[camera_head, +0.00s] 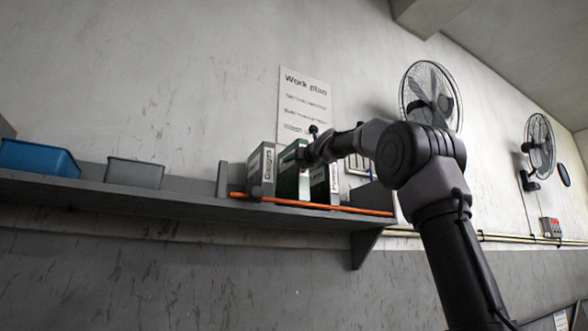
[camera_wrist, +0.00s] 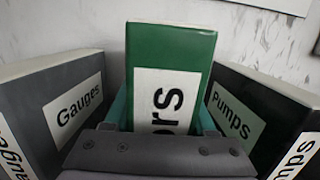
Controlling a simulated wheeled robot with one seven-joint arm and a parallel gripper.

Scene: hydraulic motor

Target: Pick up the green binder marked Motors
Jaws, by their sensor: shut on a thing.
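The green binder (camera_head: 288,174) stands upright on the wall shelf between two other binders. In the wrist view the green binder (camera_wrist: 170,48) fills the middle, and the end of its label reads "rs"; the rest of the label is hidden by my gripper. My gripper (camera_head: 308,157) reaches in from the right at the binder's spine. In the wrist view my gripper (camera_wrist: 164,118) is shut on the green binder, with a finger along each side. I cannot tell whether the binder is clear of the shelf.
A grey Gauges binder (camera_wrist: 65,105) stands close on the left and a black Pumps binder (camera_wrist: 250,110) close on the right. An orange bar (camera_head: 300,203) runs along the shelf's front (camera_head: 200,203). A blue bin (camera_head: 38,158) and a grey bin (camera_head: 135,173) sit farther left.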

